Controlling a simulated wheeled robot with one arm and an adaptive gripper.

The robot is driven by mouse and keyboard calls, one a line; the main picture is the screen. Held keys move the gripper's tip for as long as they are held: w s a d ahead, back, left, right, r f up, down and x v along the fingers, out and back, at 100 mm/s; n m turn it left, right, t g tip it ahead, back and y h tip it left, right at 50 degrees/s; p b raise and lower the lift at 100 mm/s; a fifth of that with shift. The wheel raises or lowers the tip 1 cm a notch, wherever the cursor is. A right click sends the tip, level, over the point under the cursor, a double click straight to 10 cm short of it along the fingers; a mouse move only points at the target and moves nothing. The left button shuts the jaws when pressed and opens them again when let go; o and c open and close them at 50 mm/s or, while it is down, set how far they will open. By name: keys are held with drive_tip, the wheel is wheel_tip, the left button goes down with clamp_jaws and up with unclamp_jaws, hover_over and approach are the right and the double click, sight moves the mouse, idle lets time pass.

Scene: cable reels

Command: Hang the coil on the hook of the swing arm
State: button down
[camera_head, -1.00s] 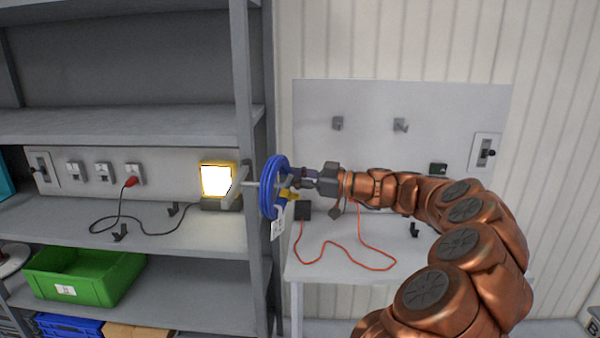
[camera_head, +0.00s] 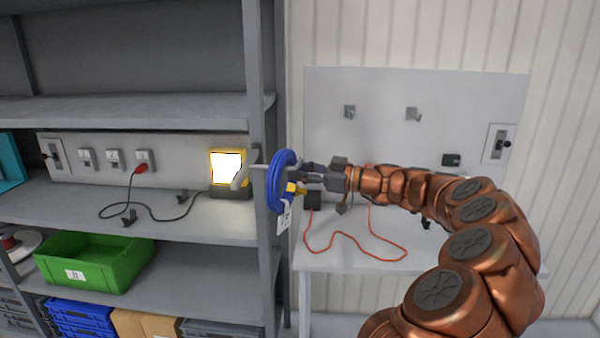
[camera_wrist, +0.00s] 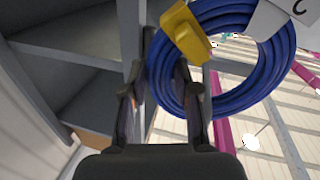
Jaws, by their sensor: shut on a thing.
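The coil (camera_head: 274,190) is a blue ring of cable with a yellow clip (camera_head: 295,189) and a white tag (camera_head: 284,217). It hangs upright, nearly edge-on in the head view, in front of the shelf post. My gripper (camera_head: 304,178) is shut on its right side. In the wrist view the fingers (camera_wrist: 165,90) pinch the near-left part of the coil (camera_wrist: 240,102), beside the clip. A pale grey bar with an upturned end (camera_head: 241,174), seemingly the swing arm's hook, shows just left of the coil. Whether it passes through the ring I cannot tell.
A lit yellow lamp (camera_head: 227,168) stands on the shelf behind the hook. A shelf post (camera_head: 266,255) is close behind the coil. A green bin (camera_head: 95,265) sits lower left. An orange cable (camera_head: 352,235) lies on the white table at right.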

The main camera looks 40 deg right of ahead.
drive_tip(key=c, duration=0.8)
unclamp_jaws()
drive_tip(key=shift+o, duration=0.3)
drive_tip(key=o, duration=0.6)
drive_tip(key=w+d+b+v, duration=0.1)
drive_tip(key=b+v, duration=0.4)
drive_tip(key=v, duration=0.5)
drive_tip(key=shift+d+b, duration=0.35)
drive_tip(key=shift+d, duration=0.3)
drive_tip(key=shift+s, duration=0.1)
